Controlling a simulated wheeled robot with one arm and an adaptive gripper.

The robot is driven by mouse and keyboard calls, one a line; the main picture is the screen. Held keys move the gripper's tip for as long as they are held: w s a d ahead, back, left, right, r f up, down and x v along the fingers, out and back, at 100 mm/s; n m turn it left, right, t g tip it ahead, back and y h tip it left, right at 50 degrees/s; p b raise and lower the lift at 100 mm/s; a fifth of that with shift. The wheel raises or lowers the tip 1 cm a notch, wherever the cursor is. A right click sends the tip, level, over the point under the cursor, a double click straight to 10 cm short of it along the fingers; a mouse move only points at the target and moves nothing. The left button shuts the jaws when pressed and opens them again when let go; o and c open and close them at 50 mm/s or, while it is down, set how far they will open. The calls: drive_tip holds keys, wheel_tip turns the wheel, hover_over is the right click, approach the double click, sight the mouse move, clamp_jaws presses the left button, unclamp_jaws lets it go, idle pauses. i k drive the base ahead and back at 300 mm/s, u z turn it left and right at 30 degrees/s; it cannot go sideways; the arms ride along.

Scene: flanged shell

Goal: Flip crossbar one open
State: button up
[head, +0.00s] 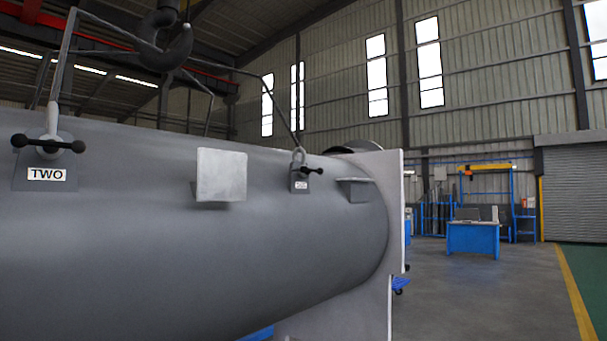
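A large grey flanged shell (200,270) lies on its side across the left and middle of the head view. A black crossbar with ball ends (312,171) sits on a small bracket (299,184) on its upper side, by a lifting shackle; the bracket's label is too small to read. A nearer black crossbar (75,146) lies across the shackle above a bracket labelled TWO, at far left. No label reading ONE can be made out. My gripper is not in view.
A square grey plate (222,174) and a smaller plate (354,189) stick out from the shell. A crane hook (178,48) with sling legs hangs above. The upright flange (396,215) closes the right end. Open floor (480,295) lies right of it, before a blue workbench (472,238).

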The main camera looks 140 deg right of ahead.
sight(314, 171)
drive_tip(key=z, duration=5.95)
drive_tip(key=i, duration=2.75)
drive_tip(key=u, duration=0.05)
